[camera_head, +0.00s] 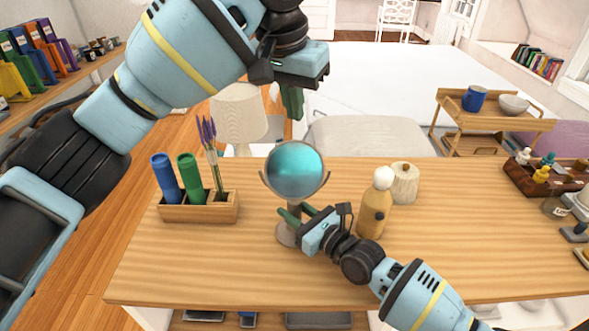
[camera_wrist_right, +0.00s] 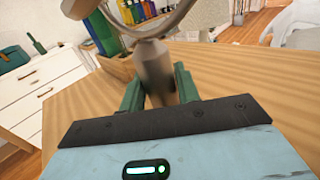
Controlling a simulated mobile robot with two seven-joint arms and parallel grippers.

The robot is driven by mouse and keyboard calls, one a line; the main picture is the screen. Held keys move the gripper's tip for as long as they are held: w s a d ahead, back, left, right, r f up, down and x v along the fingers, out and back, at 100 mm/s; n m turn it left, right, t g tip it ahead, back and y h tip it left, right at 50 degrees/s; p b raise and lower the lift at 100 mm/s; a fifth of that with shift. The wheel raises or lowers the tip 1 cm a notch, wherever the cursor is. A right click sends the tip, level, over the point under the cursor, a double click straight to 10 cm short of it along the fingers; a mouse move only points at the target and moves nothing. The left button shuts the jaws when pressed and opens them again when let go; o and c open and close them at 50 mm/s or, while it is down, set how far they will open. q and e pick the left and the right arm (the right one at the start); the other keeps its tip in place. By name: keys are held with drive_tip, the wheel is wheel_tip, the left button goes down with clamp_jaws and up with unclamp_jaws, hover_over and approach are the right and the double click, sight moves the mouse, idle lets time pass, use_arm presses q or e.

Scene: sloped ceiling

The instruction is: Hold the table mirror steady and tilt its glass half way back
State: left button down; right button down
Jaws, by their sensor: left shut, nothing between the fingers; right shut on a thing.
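The table mirror (camera_head: 295,170) stands on the wooden table in the middle of the head view. Its round glass looks teal and sits in a U-shaped yoke on a stem and round base. My right gripper (camera_head: 295,213) is shut on the mirror's stem, below the yoke. In the right wrist view the stem (camera_wrist_right: 154,70) stands between the green fingers, and the yoke shows only in part at the top edge. My left gripper (camera_head: 291,103) is shut and empty, pointing down above and behind the glass, apart from it in the picture.
A wooden holder (camera_head: 198,213) with blue and green tubes and purple stems stands left of the mirror. A tan bottle with a white top (camera_head: 374,207) and a pale roll (camera_head: 404,183) stand to the right, near my right forearm. The table's front left is clear.

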drive_tip(key=c, duration=0.9)
unclamp_jaws()
drive_tip(key=shift+c, duration=0.2)
drive_tip(key=v, duration=1.2)
drive_tip(key=shift+d, duration=0.1)
